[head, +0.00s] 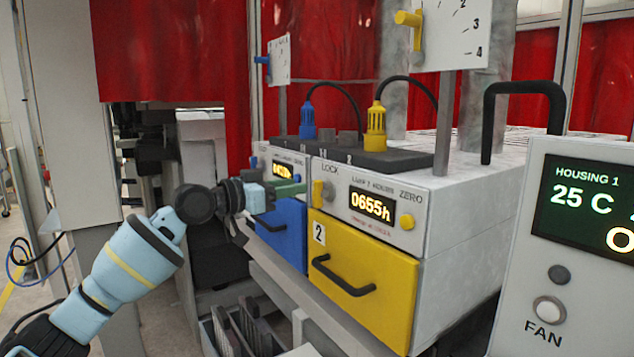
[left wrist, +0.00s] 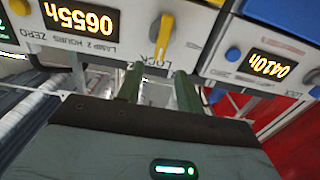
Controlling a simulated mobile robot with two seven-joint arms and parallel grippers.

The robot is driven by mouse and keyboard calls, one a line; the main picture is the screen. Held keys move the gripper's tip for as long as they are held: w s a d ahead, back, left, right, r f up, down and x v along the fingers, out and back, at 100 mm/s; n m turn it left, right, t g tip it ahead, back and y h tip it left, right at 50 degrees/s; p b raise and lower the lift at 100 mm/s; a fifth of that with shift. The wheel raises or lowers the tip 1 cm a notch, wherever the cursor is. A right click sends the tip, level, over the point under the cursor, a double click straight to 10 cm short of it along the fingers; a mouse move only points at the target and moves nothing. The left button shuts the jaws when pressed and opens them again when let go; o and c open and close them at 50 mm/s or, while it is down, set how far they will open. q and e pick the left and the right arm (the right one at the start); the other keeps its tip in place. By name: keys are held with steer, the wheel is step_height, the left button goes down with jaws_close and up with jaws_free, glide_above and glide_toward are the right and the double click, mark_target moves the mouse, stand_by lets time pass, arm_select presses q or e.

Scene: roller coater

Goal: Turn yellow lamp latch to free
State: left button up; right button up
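The yellow lamp latch (head: 318,193) is a small yellow lever on the front of the lamp 2 housing (head: 370,199), left of its 0655h display. In the left wrist view the latch (left wrist: 163,37) lies alongside the word LOCK, its end pointing toward that label. My left gripper (head: 291,188) is just left of the latch in the head view, green fingers toward the panel. In the left wrist view my left gripper (left wrist: 158,74) is open, its fingers apart, with the latch showing in line with the gap. I cannot tell whether they touch. My right gripper is not in view.
A yellow drawer (head: 362,281) with a black handle sits below the latch; a yellow ZERO button (head: 407,222) is right of the display. The blue lamp 1 housing (head: 281,231) stands close on the left. A FAN console (head: 571,250) stands at right.

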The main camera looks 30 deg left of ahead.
mark_target(314, 183)
arm_select(q)
steer(key=p+x, duration=0.1)
steer(key=x, duration=0.6)
steer(key=shift+w+d, duration=0.1)
steer(key=shift+d, duration=0.05)
steer(key=shift+c, duration=0.3)
jaws_close()
